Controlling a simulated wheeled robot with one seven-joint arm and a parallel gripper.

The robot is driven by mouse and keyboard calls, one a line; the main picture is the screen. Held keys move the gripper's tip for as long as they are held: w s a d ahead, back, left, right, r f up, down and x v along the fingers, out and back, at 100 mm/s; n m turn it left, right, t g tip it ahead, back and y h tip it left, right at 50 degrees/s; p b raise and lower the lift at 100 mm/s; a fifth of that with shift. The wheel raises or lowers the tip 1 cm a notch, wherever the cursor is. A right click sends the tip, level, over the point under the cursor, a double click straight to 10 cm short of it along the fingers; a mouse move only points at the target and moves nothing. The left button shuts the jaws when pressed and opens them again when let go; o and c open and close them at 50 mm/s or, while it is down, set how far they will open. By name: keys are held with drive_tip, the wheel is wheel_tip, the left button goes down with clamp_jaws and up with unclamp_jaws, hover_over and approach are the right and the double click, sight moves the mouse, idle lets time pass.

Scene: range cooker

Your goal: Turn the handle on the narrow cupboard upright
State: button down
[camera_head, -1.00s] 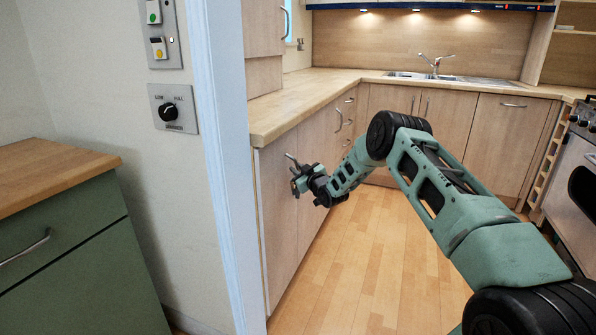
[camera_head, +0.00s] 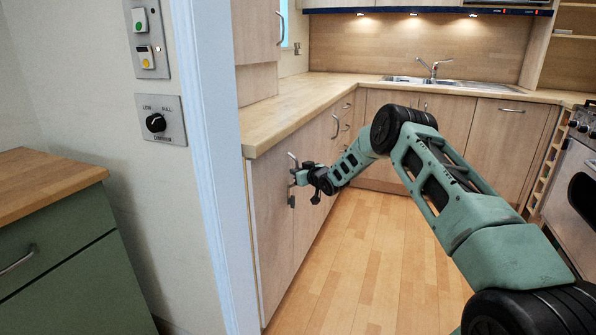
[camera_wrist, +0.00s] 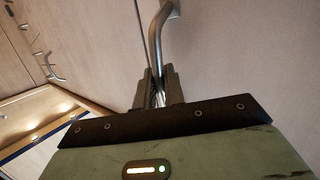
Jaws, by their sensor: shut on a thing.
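The narrow cupboard door (camera_head: 270,225) is pale wood, below the worktop on the left. Its metal bar handle (camera_head: 292,160) shows just above my gripper (camera_head: 298,178) in the head view. In the wrist view, the handle (camera_wrist: 155,38) bends out from its mount on the door at the top and runs down between my fingers. My gripper (camera_wrist: 159,90) is shut on the handle, with both fingers close against the bar. The lower part of the handle is hidden by the fingers and the gripper body, so its exact tilt is hard to tell.
A white door frame (camera_head: 205,150) stands close at the left. The wooden worktop (camera_head: 290,110) overhangs the door above my gripper. Other cupboard handles (camera_head: 336,127) lie further along. The wooden floor (camera_head: 370,260) to the right is clear.

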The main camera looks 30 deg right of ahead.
drive_tip(key=shift+d, duration=0.1)
drive_tip(key=c, duration=1.8)
unclamp_jaws()
drive_tip(key=p+v, duration=0.1)
drive_tip(key=v, duration=1.6)
drive_tip(key=shift+s+r, duration=0.1)
drive_tip(key=shift+s, duration=0.05)
